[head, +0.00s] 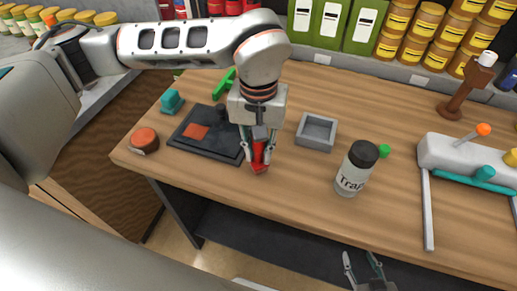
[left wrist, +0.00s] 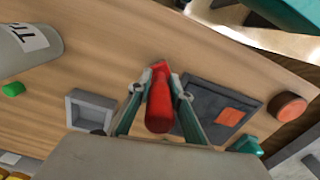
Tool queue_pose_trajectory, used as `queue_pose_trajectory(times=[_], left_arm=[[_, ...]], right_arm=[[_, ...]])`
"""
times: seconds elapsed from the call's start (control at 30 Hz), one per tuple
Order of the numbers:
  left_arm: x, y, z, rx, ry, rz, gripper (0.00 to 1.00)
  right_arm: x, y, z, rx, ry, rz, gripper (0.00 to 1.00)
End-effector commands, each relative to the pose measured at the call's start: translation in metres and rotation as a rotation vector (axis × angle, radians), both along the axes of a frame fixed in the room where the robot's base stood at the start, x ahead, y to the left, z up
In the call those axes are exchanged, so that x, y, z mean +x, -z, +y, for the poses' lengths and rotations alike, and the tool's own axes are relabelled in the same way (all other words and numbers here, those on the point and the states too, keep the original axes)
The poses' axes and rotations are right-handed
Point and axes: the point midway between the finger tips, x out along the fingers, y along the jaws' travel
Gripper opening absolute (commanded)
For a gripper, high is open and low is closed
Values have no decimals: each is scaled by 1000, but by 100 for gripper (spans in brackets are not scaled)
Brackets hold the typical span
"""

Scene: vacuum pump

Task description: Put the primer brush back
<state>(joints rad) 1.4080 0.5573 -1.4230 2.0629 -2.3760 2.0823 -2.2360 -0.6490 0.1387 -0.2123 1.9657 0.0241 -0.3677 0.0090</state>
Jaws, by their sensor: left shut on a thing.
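My left gripper (head: 262,155) is shut on a red thing (head: 259,168), which I take to be the primer brush. It is above the table front, just right of the dark mat. In the left wrist view the red thing (left wrist: 160,108) sits between both fingers of the gripper (left wrist: 162,93); its bristles cannot be made out. An empty square grey tray (head: 301,139) lies to the right of the gripper; it also shows in the left wrist view (left wrist: 72,112). My right gripper (head: 363,268) is open and empty, low in front of the table edge.
The dark mat (head: 184,141) carries an orange square (head: 196,131). A bottle marked Trap (head: 350,180), green cap (head: 384,151), white pump-like unit (head: 455,152) and brown stand (head: 470,88) stand to the right. A teal block (head: 172,101) and round reddish-brown thing (head: 144,140) lie left.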

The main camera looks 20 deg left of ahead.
Motion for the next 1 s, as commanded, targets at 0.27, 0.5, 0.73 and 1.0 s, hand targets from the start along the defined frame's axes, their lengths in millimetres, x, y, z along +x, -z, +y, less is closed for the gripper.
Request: queue_pose_trajectory(times=[0.27,0.5,0.73,1.0], left_arm=[[0,2,0,0,0,0,36],[0,1,0,0,0,0,36],[2,-22,0,1,-1,-5,36],[2,-75,0,1,-1,-7,36]], right_arm=[[-1,4,0,-1,0,5,40],[-1,4,0,-1,0,6,40],[-2,5,0,-1,0,6,40],[-2,7,0,-1,0,6,40]])
